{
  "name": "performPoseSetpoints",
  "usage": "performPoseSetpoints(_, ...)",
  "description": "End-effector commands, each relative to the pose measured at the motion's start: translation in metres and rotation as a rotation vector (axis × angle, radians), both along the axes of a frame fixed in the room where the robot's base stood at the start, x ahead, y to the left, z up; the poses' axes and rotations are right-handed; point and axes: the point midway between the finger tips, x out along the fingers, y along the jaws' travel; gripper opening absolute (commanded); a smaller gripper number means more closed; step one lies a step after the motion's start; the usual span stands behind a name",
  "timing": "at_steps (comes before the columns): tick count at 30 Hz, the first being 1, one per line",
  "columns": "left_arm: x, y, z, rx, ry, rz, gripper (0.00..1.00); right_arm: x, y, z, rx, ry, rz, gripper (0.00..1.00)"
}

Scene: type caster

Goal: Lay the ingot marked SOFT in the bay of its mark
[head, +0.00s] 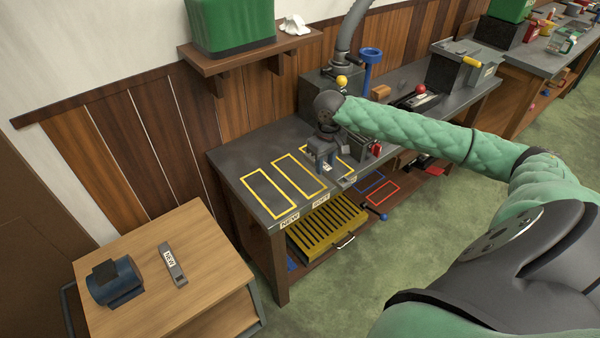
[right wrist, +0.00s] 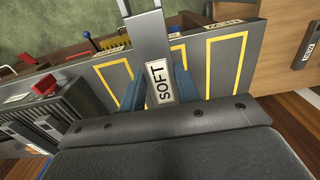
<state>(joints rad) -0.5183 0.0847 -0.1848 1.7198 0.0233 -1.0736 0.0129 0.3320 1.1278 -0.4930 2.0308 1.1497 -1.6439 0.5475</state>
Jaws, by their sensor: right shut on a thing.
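My right gripper (head: 322,158) is shut on the grey SOFT ingot (right wrist: 147,32). In the right wrist view its white SOFT label (right wrist: 158,82) shows between the blue fingers. In the head view the gripper hangs over the bench's yellow-outlined bays and covers part of the far right one. The front-edge labels read NEW (head: 289,219) at the left bay (head: 268,194) and SOFT (head: 320,198) at the middle bay (head: 299,176). In the wrist view the ingot hides part of the middle bay. The height above the bench is hard to tell. My left gripper is out of view.
A NEW ingot (head: 173,264) and a blue motor-like part (head: 115,281) lie on a wooden cart (head: 205,293). A yellow slotted tray (head: 327,226) sits below the bench (head: 250,155). Several tools and a grey machine (head: 455,68) stand further right. The left and middle bays look empty.

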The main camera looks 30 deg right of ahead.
Motion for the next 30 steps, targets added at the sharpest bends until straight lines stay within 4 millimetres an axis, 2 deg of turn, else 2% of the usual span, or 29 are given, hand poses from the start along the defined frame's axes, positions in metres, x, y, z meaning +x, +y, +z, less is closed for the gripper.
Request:
performPoseSetpoints(7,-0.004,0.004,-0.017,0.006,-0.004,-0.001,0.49,0.019,0.0,-0.005,0.001,-0.006,0.001,0.0)
performPoseSetpoints(24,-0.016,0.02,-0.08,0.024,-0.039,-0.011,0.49,0.098,0.014,-0.052,0.001,-0.005,0.001,0.0)
performPoseSetpoints(30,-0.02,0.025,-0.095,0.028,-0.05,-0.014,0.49,0.117,0.017,-0.065,0.0,-0.005,0.001,0.0)
